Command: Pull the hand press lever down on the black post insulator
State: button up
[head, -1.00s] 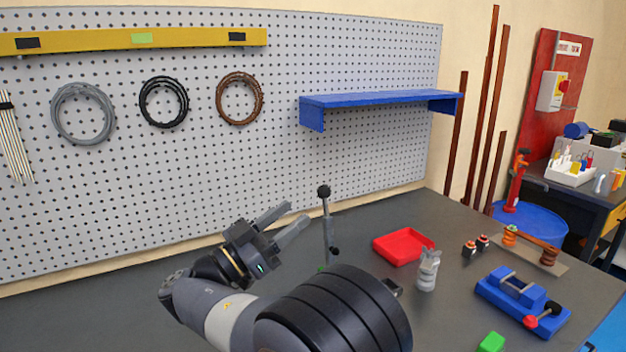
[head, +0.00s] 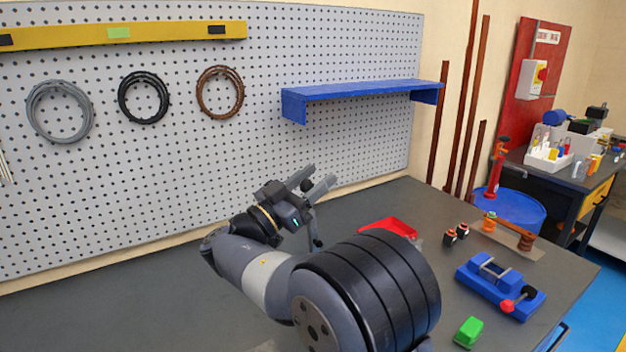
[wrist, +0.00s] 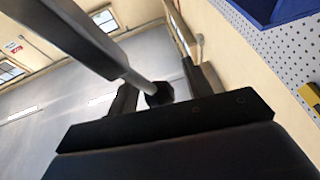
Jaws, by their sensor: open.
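My gripper (head: 320,177) is open, its two fingers pointing up and right in the head view. The hand press lever's black knob (head: 307,185) shows between the fingers, with its grey rod (head: 313,228) running down behind the gripper. In the wrist view the knob (wrist: 160,93) and a short length of rod lie between the fingers, close to the palm. I cannot tell whether they touch. The press body and the black post insulator are not visible; my arm covers that part of the bench.
A blue shelf (head: 360,90) hangs on the pegboard behind. The left bench is clear.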

grip_shut()
dwell(0.3)
jog(key=shift+d+f+b, duration=0.1)
jog(key=shift+b, duration=0.2)
